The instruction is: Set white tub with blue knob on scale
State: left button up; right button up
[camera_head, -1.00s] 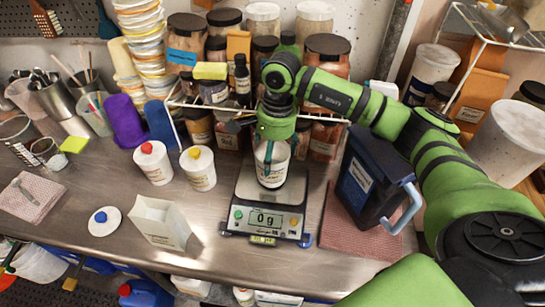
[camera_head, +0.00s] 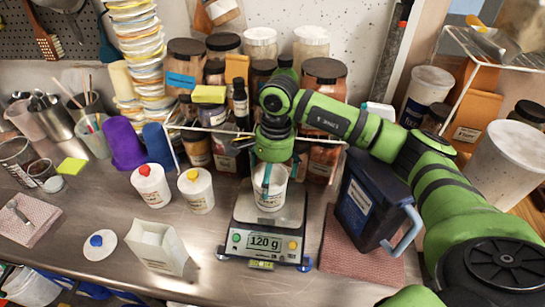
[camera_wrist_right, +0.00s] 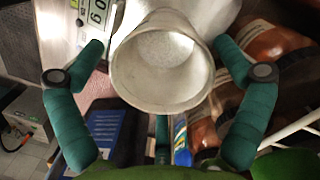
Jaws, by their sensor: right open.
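The white tub (camera_head: 270,188) stands upright on the plate of the scale (camera_head: 243,215). Its display reads 120 g. In the right wrist view the tub (camera_wrist_right: 162,62) is open at the top, with pale contents inside. A white lid with a blue knob (camera_head: 98,243) lies apart on the table at the left. My right gripper (camera_head: 271,170) is above the scale, open, with its fingers on either side of the tub. In the right wrist view gaps show between the fingers (camera_wrist_right: 160,60) and the tub. My left gripper is out of view.
A white tub with a red knob (camera_head: 151,187) and one with a yellow knob (camera_head: 197,192) stand left of the scale. A white carton (camera_head: 157,248) is at the front. A dark blue jug (camera_head: 369,203) stands close on the right. Jars crowd behind a wire rack.

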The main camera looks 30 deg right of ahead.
notch_tip(320, 180, up, 11)
jog(key=d+b, duration=0.1)
jog(key=b, duration=0.2)
jog(key=shift+w+r+b, duration=0.2)
jog(key=shift+b, duration=0.2)
jog(key=shift+d, duration=0.1)
